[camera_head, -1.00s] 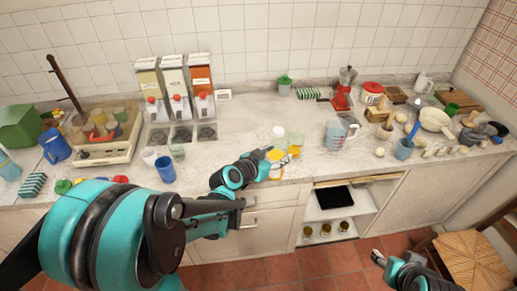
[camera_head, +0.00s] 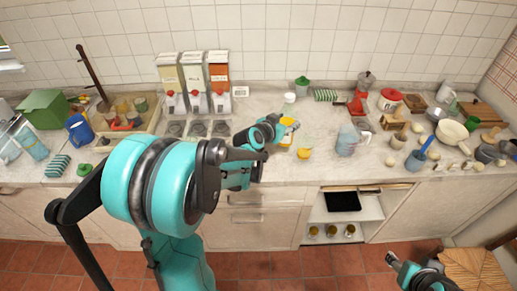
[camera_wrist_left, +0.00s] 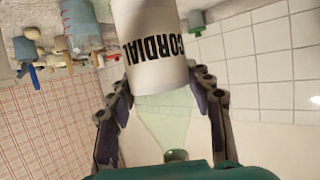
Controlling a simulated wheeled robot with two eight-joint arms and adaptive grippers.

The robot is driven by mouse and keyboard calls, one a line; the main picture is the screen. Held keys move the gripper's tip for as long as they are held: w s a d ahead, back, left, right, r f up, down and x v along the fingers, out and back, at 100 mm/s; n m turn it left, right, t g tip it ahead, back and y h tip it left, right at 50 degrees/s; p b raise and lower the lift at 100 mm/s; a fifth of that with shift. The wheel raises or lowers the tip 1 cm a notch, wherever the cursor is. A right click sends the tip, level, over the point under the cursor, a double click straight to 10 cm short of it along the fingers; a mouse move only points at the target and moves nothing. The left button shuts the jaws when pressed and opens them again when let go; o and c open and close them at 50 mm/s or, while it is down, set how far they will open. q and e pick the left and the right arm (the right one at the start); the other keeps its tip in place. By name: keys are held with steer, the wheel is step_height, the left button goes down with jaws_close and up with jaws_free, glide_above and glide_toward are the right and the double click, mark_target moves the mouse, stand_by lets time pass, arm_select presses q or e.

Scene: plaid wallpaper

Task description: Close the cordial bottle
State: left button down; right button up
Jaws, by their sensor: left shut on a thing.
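The cordial bottle (camera_wrist_left: 155,50) fills the middle of the left wrist view, its white label reading CORDIAL upside down. Its pale green neck (camera_wrist_left: 165,115) narrows toward a dark green ring (camera_wrist_left: 177,155), partly hidden by my wrist. I cannot tell whether that ring is a cap or the bare mouth. My left gripper (camera_wrist_left: 165,85) is shut on the bottle, with a finger on each side near the label's edge. In the head view my left gripper (camera_head: 283,123) is over the counter, with white and yellow parts beside its fingertips. My right gripper (camera_head: 389,258) is low at right, its opening unclear.
An orange piece (camera_head: 304,153) lies on the counter near the gripper. A measuring jug (camera_head: 347,139) stands to its right, and a green-lidded cup (camera_head: 302,83) behind. Dispensers (camera_head: 196,85) stand at back left. My left arm covers part of the counter's front.

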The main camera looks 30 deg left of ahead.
arm_select(q)
steer(key=a+f+b, duration=0.3)
steer(key=a+f, duration=0.4)
steer(key=a, duration=0.4)
steer(key=shift+a, duration=0.3)
steer(key=shift+f, duration=0.1)
step_height(320, 180, down, 4)
steer(key=shift+r+b, duration=0.1)
steer(key=shift+b, duration=0.7)
steer(key=c, duration=0.6)
jaws_free()
steer(key=shift+c, duration=0.2)
